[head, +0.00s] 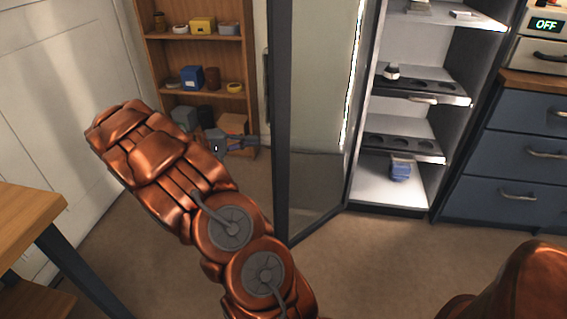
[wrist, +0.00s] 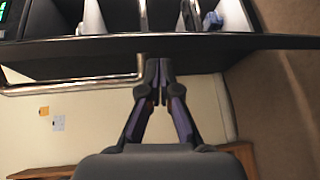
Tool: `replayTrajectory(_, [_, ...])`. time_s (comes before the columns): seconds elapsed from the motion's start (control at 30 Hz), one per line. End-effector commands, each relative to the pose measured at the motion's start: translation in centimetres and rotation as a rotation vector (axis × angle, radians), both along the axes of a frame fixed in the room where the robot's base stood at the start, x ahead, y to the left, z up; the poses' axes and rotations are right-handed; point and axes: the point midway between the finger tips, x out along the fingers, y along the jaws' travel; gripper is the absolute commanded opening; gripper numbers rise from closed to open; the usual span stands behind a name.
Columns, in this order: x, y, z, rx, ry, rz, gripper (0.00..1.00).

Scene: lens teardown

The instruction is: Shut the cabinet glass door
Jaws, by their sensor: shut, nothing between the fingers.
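The cabinet (head: 452,140) stands right of centre in the head view, its lit shelves exposed. Its glass door (head: 315,110) stands open, swung out to the left, with a dark frame (head: 282,150). A handle (head: 267,85) runs up the door's left side; in the wrist view it is a metal bar (wrist: 75,88) under the dark door frame (wrist: 230,43). My gripper (wrist: 158,72) is shut and empty, its fingertips at the frame beside the handle's bent end. I cannot tell if they touch. In the head view my gripper (head: 248,141) is left of the door.
A wooden shelf unit (head: 192,53) with boxes and jars stands behind my arm. Blue drawers (head: 520,155) stand to the right of the cabinet. A wooden table (head: 25,215) is at the left. A blue item (head: 400,168) sits on the cabinet's bottom shelf. The floor before the cabinet is clear.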

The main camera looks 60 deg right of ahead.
Motion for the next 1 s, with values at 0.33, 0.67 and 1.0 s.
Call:
replayTrajectory(0.33, [4.2, -3.9, -8.2, -0.155, 0.032, 0.069, 0.0])
replayTrajectory(0.67, [3.8, -5.7, -8.8, -0.177, 0.031, 0.077, 0.0])
replayTrajectory(1.0, [0.6, -10.6, -8.9, -0.175, 0.032, 0.075, 0.0])
